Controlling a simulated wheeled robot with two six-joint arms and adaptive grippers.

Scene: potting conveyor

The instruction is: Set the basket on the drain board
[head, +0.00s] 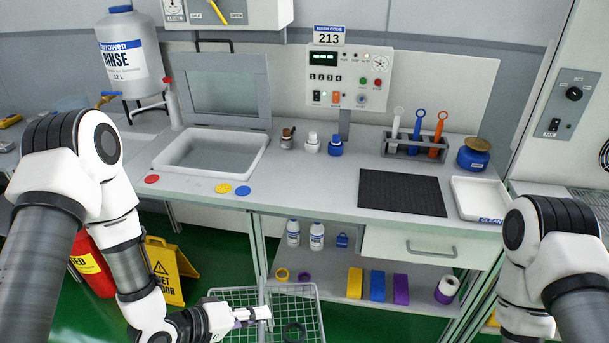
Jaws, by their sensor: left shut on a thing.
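A grey wire basket (308,290) is at the bottom middle of the head view, in front of the bench and lower than its top. Its lower part is cut off by the picture edge. A dark ring (294,333) shows inside it. My left gripper (262,314) is shut on the middle bar of the basket. A black ribbed mat (400,193), which looks like the drain board, lies bare on the bench top at the right. My right arm comes in from the right, and its gripper is out of the picture.
A sink basin (212,152) is at the bench's left. A lower shelf (336,283) holds bottles and coloured blocks.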

